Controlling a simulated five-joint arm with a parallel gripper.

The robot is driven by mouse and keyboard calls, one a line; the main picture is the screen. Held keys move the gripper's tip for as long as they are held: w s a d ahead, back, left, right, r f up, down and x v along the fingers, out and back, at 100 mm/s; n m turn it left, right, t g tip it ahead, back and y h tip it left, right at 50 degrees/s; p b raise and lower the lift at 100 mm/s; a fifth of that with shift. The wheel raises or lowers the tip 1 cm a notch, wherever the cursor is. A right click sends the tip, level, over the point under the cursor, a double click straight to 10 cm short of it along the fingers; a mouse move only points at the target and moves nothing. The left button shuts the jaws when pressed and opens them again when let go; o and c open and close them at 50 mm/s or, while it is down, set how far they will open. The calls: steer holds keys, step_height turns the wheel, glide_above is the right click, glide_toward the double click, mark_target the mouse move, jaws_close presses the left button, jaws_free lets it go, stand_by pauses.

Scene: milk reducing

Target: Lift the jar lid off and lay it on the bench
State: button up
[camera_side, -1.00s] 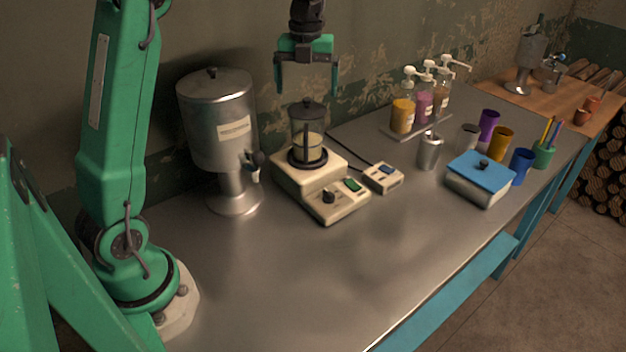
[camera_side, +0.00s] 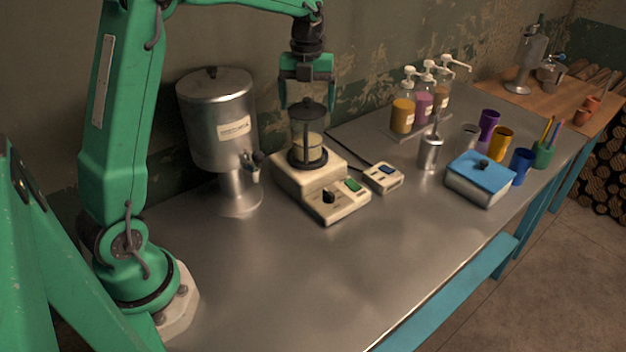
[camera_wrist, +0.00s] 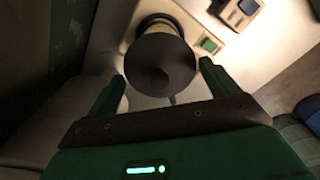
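A clear jar (camera_side: 308,148) with pale contents stands upright on a cream blender-like base (camera_side: 322,188). Its dark lid (camera_side: 307,108) with a small knob is on top. My gripper (camera_side: 307,102) is open directly above the jar, its two green fingers on either side of the lid's top. In the wrist view the dark round lid (camera_wrist: 160,66) lies between and ahead of the open fingers, with a gap on both sides. The lid hides most of the jar there. The steel bench (camera_side: 310,270) is bare at the front.
A metal urn (camera_side: 217,125) with a tap stands close left of the base. A small control box (camera_side: 384,177) is to the right, joined to a cable. Pump bottles (camera_side: 403,115), a steel cup (camera_side: 430,152), coloured cups and a blue-topped box (camera_side: 481,178) stand farther right.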

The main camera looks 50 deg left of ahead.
mark_target(308, 99)
steer(key=c, duration=0.9)
steer(key=shift+f, duration=0.1)
steer(key=shift+f, duration=0.1)
steer(key=shift+r, duration=0.55)
jaws_close()
step_height(308, 99, up, 4)
steer(key=shift+d+f, duration=0.1)
steer(key=shift+f, duration=0.15)
steer(key=s+d+r, duration=0.3)
steer(key=d+r, duration=0.3)
steer(key=d, duration=0.5)
steer(key=shift+s+r, duration=0.15)
steer(key=shift+r, duration=0.25)
